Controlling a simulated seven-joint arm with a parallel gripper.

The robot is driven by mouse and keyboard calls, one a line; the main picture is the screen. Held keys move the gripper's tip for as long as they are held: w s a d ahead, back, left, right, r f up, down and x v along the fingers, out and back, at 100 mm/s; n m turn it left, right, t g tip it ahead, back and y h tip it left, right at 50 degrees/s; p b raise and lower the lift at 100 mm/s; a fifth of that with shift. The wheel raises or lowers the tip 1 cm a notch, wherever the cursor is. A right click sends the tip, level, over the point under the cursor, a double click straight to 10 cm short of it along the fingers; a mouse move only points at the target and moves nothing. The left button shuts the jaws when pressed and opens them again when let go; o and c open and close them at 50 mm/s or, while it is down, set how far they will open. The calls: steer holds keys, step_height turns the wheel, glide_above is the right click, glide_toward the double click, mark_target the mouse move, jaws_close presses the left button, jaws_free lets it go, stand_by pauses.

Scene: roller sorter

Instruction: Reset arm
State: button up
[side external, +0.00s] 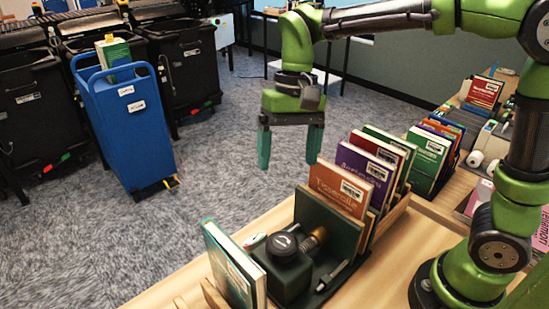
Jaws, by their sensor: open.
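My green arm reaches in from the upper right in the side external view. My gripper (290,146) points down with its two teal fingers spread apart. Nothing is between them. It hangs in the air above the far edge of the wooden table (170,285), left of the row of books and clear of them.
Upright books, including an orange one (339,188) and a purple one (367,172), fill a rack below right of my gripper. A dark green holder (290,267) and a leaning green book (234,266) stand in front. A blue cart (125,125) and black bins (185,65) stand on the floor.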

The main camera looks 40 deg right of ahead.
steer(key=s+d+t, duration=0.8)
steer(key=s+d, duration=0.1)
steer(key=d, duration=0.1)
steer(key=shift+s+d+n, duration=0.3)
steer(key=shift+s+d, duration=0.1)
steer(key=shift+r, duration=0.1)
steer(key=n+g+y, duration=0.1)
steer(key=n+g, duration=0.3)
steer(key=n, duration=1.1)
glide_toward(283, 241)
steer(key=x, duration=0.8)
steer(key=shift+w+f, duration=0.1)
steer(key=shift+f, duration=0.3)
steer(key=shift+y, duration=0.3)
